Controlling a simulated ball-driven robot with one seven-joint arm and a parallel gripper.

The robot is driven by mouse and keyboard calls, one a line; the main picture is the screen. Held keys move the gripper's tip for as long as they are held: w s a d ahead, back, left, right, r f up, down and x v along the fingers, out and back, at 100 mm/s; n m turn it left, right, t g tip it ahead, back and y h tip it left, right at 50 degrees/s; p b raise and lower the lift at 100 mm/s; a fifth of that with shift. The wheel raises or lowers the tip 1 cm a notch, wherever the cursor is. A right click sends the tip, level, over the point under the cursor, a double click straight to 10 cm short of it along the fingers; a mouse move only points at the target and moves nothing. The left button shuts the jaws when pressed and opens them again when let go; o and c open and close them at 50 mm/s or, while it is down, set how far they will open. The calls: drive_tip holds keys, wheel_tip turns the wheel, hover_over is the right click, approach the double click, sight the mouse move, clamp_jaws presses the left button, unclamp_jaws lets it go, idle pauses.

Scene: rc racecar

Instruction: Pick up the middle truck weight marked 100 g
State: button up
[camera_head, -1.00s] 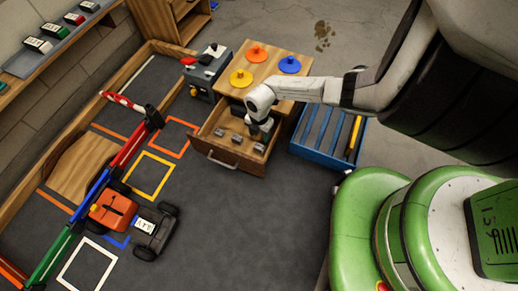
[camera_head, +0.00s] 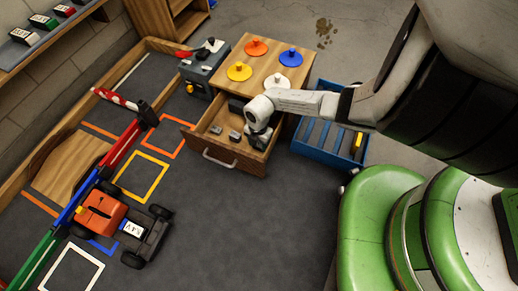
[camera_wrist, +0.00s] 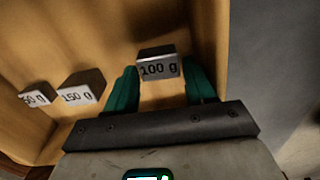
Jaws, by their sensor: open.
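The 100 g weight (camera_wrist: 158,67), a small grey metal block with a white label, lies on the drawer floor. In the wrist view it appears between the two green fingertips of my gripper (camera_wrist: 161,88), with gaps at the sides. The gripper is open and holds nothing. A 150 g weight (camera_wrist: 82,88) and another marked 50 g (camera_wrist: 36,96) lie to the left. In the head view my gripper (camera_head: 259,141) is down in the open wooden drawer (camera_head: 229,156) at its right and hides the 100 g weight. Two weights (camera_head: 235,136) show left of it.
The drawer's side wall (camera_wrist: 222,60) is close right of my gripper. The cabinet top (camera_head: 263,65) holds several knobbed discs. A blue crate (camera_head: 325,156) stands to the right. An orange truck (camera_head: 103,214) is on the floor at left. Dark floor in front is clear.

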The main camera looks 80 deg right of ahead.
drive_tip(key=shift+f, duration=0.2)
drive_tip(key=shift+c, duration=0.4)
drive_tip(key=c, duration=0.7)
drive_tip(key=shift+o, duration=0.2)
drive_tip(key=shift+r, duration=0.1)
